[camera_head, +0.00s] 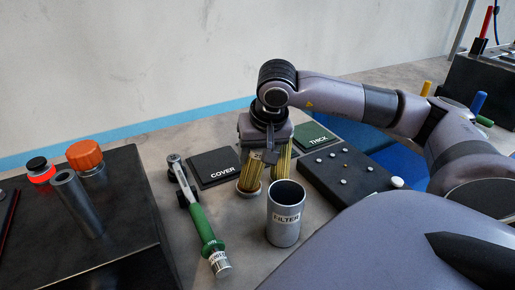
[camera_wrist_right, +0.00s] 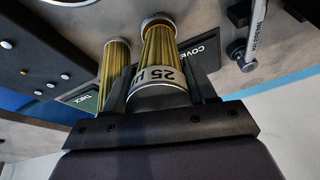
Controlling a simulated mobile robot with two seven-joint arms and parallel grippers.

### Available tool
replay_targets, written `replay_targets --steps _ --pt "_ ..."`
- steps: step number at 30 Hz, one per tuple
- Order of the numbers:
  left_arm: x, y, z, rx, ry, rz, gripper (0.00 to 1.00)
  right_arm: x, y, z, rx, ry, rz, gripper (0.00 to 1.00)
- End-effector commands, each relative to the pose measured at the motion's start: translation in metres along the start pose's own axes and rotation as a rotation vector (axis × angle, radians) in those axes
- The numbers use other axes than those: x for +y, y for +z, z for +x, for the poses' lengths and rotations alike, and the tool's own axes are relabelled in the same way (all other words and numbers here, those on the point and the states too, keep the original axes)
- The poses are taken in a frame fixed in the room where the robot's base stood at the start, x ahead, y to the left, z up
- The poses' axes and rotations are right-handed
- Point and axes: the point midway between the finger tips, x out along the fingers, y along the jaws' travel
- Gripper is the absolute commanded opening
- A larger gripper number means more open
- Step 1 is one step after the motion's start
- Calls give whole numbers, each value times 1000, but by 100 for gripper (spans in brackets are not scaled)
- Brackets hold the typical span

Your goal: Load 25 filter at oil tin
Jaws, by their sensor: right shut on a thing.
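My right gripper (camera_head: 264,158) is shut on a yellow pleated filter (camera_head: 249,178), which also shows in the right wrist view (camera_wrist_right: 168,52) with a pale band reading "25" between the fingers. I cannot tell whether its lower end touches the bench. A second yellow filter (camera_head: 283,162) stands just to its right in the head view; it also shows left of the held one in the wrist view (camera_wrist_right: 114,65). A grey open-topped tin (camera_head: 284,232) labelled FILTER stands upright in front of the filters. It is apart from the gripper. My left gripper is not in view.
A COVER pad (camera_head: 214,168) and green THICK pad (camera_head: 312,137) lie behind the filters. A green-handled wrench (camera_head: 204,225) lies left of the tin. A dark block (camera_head: 120,235) carries an orange cap (camera_head: 85,157). A studded dark plate (camera_head: 345,175) sits right.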

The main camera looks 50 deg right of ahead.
Motion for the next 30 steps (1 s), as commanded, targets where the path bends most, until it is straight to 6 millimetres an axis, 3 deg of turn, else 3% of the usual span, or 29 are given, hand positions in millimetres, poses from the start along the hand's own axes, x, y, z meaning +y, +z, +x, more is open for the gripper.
replay_targets --steps 10,30 --pt "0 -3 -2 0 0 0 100 0 -1 -3 -3 1 -1 25" --pt "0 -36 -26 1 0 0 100 -6 -19 -55 -1 -1 0 25"
